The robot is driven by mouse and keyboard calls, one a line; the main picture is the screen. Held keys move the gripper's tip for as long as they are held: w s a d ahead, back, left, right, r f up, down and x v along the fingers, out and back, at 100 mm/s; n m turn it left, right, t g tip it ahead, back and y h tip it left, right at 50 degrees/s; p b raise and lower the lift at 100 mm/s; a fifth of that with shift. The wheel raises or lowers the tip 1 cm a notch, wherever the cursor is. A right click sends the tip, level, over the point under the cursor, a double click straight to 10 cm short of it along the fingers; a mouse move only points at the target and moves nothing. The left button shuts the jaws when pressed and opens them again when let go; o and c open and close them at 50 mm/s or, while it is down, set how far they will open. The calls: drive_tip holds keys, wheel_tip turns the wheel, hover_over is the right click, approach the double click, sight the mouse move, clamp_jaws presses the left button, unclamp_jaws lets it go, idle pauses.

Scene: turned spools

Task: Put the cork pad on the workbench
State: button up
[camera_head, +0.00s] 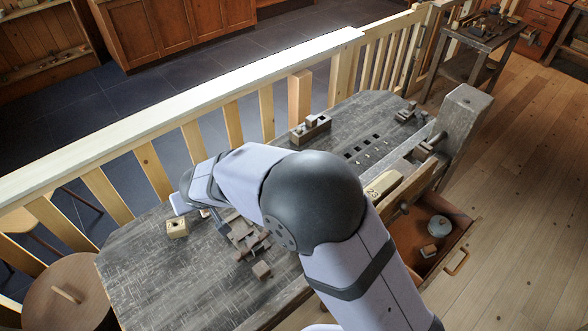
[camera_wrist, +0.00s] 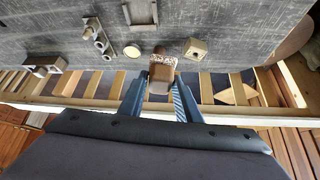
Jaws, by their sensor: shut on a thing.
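My gripper (camera_wrist: 160,80) is shut on a small brown block (camera_wrist: 159,73) with a pale speckled end, seen between the two fingers in the wrist view. I cannot tell for sure whether this is the cork pad. The workbench (camera_head: 150,285) has a dark, worn grey top and lies under my gripper. It fills the upper part of the wrist view (camera_wrist: 230,25). In the head view my arm hides the fingertips and the held block. Whether the block touches the bench is unclear.
A tan block with a hole (camera_head: 177,228) stands on the bench left of my arm. Several metal and wooden pieces lie beside my arm. A pale wooden railing (camera_head: 235,82) runs behind the bench. The bench's near-left area is clear.

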drive_tip(key=s+a+n+g+y+p, duration=0.1)
drive_tip(key=s+a+n+p, duration=0.1)
drive_tip(key=s+a, duration=0.6)
wheel_tip(320, 180, down, 11)
drive_tip(key=d, duration=0.1)
drive_tip(key=shift+s+d+b, duration=0.15)
drive_tip(key=shift+s+b, duration=0.15)
drive_tip(key=shift+f, duration=0.15)
wheel_tip(320, 180, down, 6)
drive_tip(key=b, duration=0.4)
drive_tip(key=shift+f, duration=0.1)
drive_tip(key=shift+f, duration=0.1)
drive_tip(key=shift+f+b, duration=1.1)
drive_tip(key=shift+f, duration=0.65)
